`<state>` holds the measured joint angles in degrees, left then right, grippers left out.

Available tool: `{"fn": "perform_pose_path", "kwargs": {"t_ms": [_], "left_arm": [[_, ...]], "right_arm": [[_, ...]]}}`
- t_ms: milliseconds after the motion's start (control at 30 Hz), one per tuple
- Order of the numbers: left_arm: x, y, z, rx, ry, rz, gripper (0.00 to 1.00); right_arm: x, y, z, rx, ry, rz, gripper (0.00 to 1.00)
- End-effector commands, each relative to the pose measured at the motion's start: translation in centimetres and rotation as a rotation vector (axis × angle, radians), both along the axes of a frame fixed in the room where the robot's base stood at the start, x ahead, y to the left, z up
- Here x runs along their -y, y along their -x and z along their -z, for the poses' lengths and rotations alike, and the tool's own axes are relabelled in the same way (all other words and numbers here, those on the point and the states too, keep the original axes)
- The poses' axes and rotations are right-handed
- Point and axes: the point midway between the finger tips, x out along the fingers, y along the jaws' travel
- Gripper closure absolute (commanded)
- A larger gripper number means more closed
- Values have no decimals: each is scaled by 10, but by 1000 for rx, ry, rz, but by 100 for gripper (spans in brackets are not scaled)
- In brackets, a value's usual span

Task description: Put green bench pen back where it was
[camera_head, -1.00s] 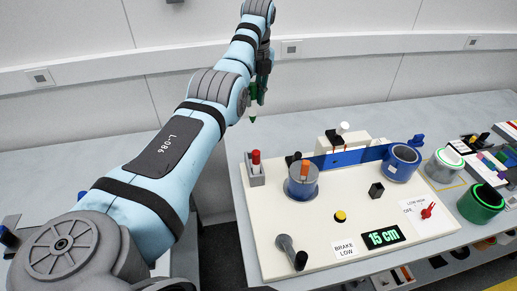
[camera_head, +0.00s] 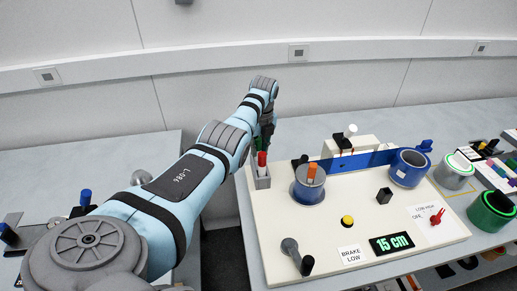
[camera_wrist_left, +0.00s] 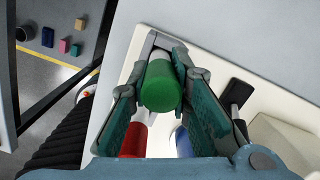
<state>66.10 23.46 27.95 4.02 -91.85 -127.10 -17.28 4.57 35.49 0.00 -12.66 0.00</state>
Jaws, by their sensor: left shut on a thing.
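My left gripper (camera_head: 266,138) is at the far left corner of the white board, at the grey pen holder (camera_head: 262,180). In the left wrist view its teal fingers (camera_wrist_left: 163,100) are shut on the green bench pen (camera_wrist_left: 160,88), seen nearly end-on. The red pen (camera_head: 261,159) stands upright in the holder; it also shows below the green pen in the wrist view (camera_wrist_left: 133,140). A blue pen (camera_wrist_left: 183,141) is beside it there. The green pen's lower end is hidden, so I cannot tell whether it is inside the holder. My right gripper is out of view.
On the board (camera_head: 350,215) stand a blue-grey spool (camera_head: 308,190) close right of the holder, a blue strip (camera_head: 355,160), a blue roll (camera_head: 409,168), a black lever (camera_head: 295,252) and a yellow button (camera_head: 347,221). A green roll (camera_head: 492,211) sits at right.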

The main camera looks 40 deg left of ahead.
Motion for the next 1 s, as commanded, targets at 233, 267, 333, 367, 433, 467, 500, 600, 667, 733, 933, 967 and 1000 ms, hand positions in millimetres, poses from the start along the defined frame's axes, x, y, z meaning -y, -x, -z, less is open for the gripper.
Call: {"fn": "perform_pose_path", "kwargs": {"t_ms": [233,267,333,367,433,467,500,600,667,733,933,967,1000], "left_arm": [[1,1,0,-3,2,1,61],[1,1,0,-3,2,1,61],[1,1,0,-3,2,1,61],[1,1,0,-3,2,1,61],[1,0,-1,-3,1,1,61],[1,0,-3,-2,2,1,61],[1,0,-7,0,1,1,61],[3,0,-27,2,1,1,61],[4,0,-43,4,1,1,61],[7,1,-63,3,1,1,61],[12,2,-108,2,1,1,61],[13,3,-112,0,2,1,61],[13,3,-116,-1,2,1,61]], "right_arm": [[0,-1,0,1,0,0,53],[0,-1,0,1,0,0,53],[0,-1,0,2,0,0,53],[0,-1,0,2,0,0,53],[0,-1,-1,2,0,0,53],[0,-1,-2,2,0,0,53],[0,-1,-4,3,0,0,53],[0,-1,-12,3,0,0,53],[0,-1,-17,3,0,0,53],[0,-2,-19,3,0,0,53],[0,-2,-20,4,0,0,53],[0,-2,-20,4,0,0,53],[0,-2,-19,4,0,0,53]]}}
